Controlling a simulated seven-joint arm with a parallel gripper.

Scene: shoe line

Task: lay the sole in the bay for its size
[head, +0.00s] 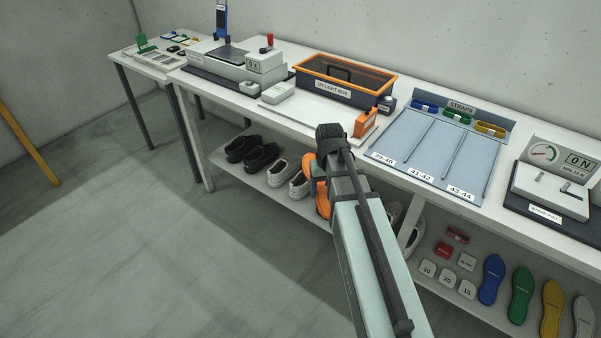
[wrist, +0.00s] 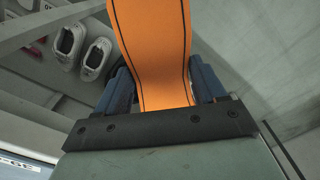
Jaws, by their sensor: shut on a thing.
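My gripper (wrist: 160,92) is shut on an orange sole (wrist: 152,35), its two blue fingers at the sole's edges in the wrist view. In the head view the sole (head: 323,203) hangs in front of the bench's front edge, mostly hidden behind my arm. I see no size mark on it. The grey-blue bay tray (head: 405,140) lies on the bench to the right of my gripper, higher in the picture. Two rods divide it into three bays, labelled 39-40, 41-42 and 43-44. Their floors look empty, with blue, green and yellow straps at the back.
An orange tool (head: 366,122) stands just left of the bays. An orange-rimmed UV light box (head: 345,92) and a press-like machine (head: 235,65) are further left. A gauge station (head: 550,185) is at the right. Shoes (head: 262,158) and coloured soles (head: 522,295) are on the lower shelf.

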